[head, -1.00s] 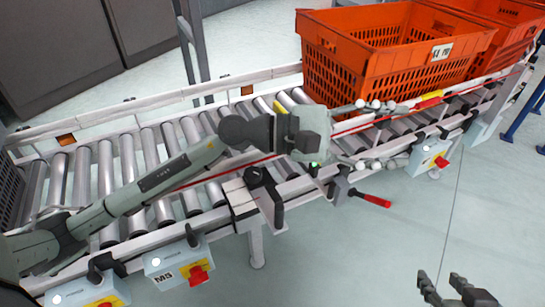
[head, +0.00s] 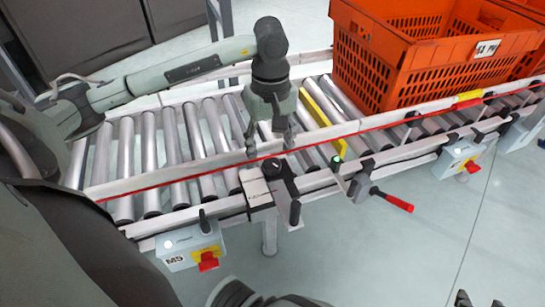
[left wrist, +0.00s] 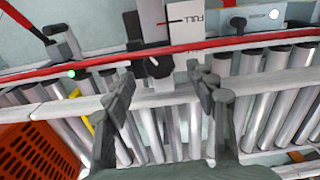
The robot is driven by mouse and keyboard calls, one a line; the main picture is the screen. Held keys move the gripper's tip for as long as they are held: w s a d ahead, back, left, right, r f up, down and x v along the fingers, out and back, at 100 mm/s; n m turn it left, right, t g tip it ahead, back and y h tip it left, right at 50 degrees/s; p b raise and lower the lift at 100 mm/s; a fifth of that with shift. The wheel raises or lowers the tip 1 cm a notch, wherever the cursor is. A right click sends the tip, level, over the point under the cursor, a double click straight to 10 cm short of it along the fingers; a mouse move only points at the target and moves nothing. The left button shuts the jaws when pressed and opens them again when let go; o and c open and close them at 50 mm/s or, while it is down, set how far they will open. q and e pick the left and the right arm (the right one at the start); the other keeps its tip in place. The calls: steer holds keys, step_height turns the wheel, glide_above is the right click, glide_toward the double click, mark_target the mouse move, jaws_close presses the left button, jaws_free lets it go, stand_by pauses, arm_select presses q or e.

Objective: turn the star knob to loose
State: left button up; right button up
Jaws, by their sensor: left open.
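The dark star knob (head: 273,168) sits on a pale bracket on the conveyor's near rail. My left gripper (head: 270,147) is open and points down over the rollers, just behind the knob. In the left wrist view its fingertips (left wrist: 160,76) are spread, with the knob seen between and beyond them; I see no grip on it. My right gripper (head: 479,300) shows only two spread fingertips at the bottom edge.
An orange tote (head: 385,60) stands on the conveyor at the right. A red cord (head: 180,182) runs along the near rail. A red-handled lever (head: 393,200) juts out right of the knob. A control box marked M5 (head: 185,245) hangs below the rail.

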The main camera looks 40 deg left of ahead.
mark_target(271, 162)
arm_select(q)
step_height(271, 162, down, 2)
steer(key=shift+f, duration=0.6)
arm_select(e)
steer(key=shift+w+a+r+t+y, duration=0.3)
steer(key=shift+w+a+r+t, duration=0.25)
steer(key=shift+w+r, duration=0.25)
arm_select(q)
steer(key=shift+c, duration=0.4)
arm_select(e)
steer(key=shift+s, duration=0.1)
